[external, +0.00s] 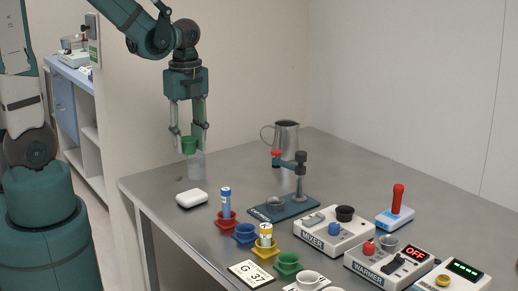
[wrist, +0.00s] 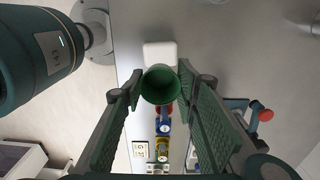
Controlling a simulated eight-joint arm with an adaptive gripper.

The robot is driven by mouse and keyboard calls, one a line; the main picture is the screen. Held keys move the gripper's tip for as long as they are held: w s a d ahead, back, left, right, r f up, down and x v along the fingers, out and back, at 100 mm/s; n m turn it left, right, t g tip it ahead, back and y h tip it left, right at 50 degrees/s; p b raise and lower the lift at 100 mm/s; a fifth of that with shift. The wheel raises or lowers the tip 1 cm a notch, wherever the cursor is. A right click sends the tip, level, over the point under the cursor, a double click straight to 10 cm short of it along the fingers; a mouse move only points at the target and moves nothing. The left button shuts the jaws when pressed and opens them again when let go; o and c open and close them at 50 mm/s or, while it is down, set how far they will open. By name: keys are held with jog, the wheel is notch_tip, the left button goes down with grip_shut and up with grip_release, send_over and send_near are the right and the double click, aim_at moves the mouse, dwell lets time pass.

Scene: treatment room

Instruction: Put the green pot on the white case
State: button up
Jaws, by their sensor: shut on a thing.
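The green pot (external: 189,145) is held between the fingertips of my gripper (external: 189,135), raised above the table. In the wrist view the round open mouth of the green pot (wrist: 160,85) faces the camera, between the two ridged fingers. The white case (external: 191,198) is a small rounded box lying on the table near its left edge, lower in the external view than the pot. In the wrist view the white case (wrist: 160,52) shows just beyond the pot, which covers its near edge. The pot is apart from the case.
A clear glass (external: 196,168) shows just below the pot. A metal jug (external: 286,138) stands farther back. A red dish with a blue tube (external: 226,204), a blue dish (external: 245,233) and a mixer (external: 334,232) stand to the right of the case. The table's left edge is near.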

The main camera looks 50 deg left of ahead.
jog(key=shift+f, duration=1.3)
jog(key=b, duration=0.1)
send_over(191, 194)
jog(key=shift+w+f, duration=0.1)
jog(key=shift+f, duration=2.8)
jog(key=shift+a, duration=0.1)
jog(key=shift+f+b, duration=0.65)
jog(key=shift+f, duration=1.45)
jog(key=shift+f, duration=0.1)
jog(key=shift+o, duration=1.3)
jog(key=shift+f, duration=0.1)
jog(key=o, duration=0.4)
jog(key=shift+o, duration=0.2)
jog(key=shift+r, duration=0.2)
